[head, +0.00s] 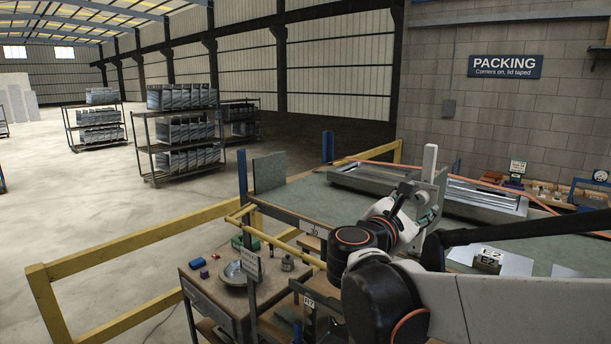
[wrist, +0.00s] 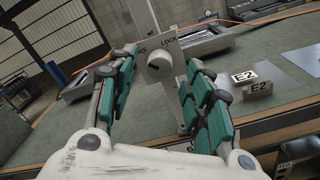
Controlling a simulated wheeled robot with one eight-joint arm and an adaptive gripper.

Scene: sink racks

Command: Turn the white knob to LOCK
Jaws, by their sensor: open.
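The white knob (wrist: 158,69) sits on a pale upright plate in the wrist view. LOCK is printed at its upper right, and a label ending in "EE" at its upper left, partly hidden. The knob's pointer direction is too small to tell. My gripper (wrist: 160,60) is open, with one teal-padded finger on each side of the knob and a visible gap on both sides. In the head view my gripper (head: 424,207) is beside the white post (head: 429,165) at the bench, and the knob itself cannot be made out.
A green-topped bench (head: 315,198) carries metal sink frames (head: 484,196) behind the post. An E2 block (wrist: 258,84) stands on the bench at right. A yellow rail (head: 130,259) and a small cart (head: 215,300) lie left of my arm. An orange hose crosses the bench.

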